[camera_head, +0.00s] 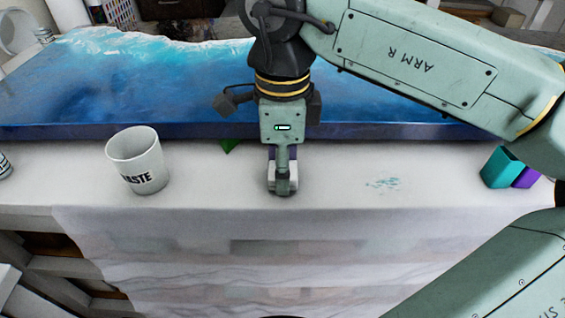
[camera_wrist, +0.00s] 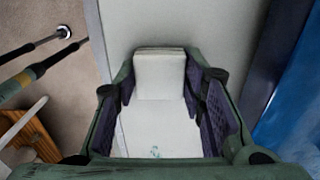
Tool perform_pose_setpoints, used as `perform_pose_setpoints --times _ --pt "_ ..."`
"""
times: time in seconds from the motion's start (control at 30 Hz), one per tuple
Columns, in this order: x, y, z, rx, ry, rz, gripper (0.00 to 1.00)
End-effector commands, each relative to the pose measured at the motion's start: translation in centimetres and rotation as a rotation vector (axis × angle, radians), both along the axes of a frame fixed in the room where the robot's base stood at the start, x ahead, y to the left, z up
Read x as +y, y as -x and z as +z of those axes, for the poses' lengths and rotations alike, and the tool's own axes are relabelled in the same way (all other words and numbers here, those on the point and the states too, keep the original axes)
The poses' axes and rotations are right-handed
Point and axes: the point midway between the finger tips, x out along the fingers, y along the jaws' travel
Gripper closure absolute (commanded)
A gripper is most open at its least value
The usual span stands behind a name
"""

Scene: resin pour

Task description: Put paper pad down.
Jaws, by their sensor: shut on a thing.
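The paper pad is a small white block (camera_wrist: 160,72), seen in the wrist view between the two fingers of my gripper (camera_wrist: 166,88). In the head view my gripper (camera_head: 282,184) points down over the white-covered table front, just before the blue board. Only small pale parts of the pad show there, beside the finger. My gripper is shut on the pad. I cannot tell whether the pad's underside touches the table cover (camera_head: 340,188).
A white cup marked "WASTE" (camera_head: 138,165) stands to the left. A teal box (camera_head: 502,168) and a purple box (camera_head: 527,178) stand at the right. Teal spots (camera_head: 382,183) mark the cover. The blue resin board (camera_head: 150,90) lies behind. A green piece (camera_head: 229,146) shows at its edge.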

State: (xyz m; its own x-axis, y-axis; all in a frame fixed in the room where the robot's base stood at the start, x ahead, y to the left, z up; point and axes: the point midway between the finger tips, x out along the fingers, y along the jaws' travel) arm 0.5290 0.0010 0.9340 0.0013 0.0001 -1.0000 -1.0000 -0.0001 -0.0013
Motion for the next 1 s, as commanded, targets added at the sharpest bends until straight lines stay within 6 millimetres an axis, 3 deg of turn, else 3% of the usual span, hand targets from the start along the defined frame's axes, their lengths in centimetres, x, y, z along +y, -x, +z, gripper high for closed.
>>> perform_pose_setpoints --times 0.1,0.13,0.4,0.83,1.0 --pt "0.0 0.0 -0.5 0.000 0.000 0.000 0.93" --pt "0.0 0.0 -0.4 0.000 0.000 0.000 0.62" --pt "0.0 0.0 -0.3 0.000 0.000 0.000 0.44" --pt "0.0 0.0 0.5 -0.001 0.000 -0.001 0.43" --pt "0.1 -0.1 3.5 -0.002 -0.001 -0.001 0.43"
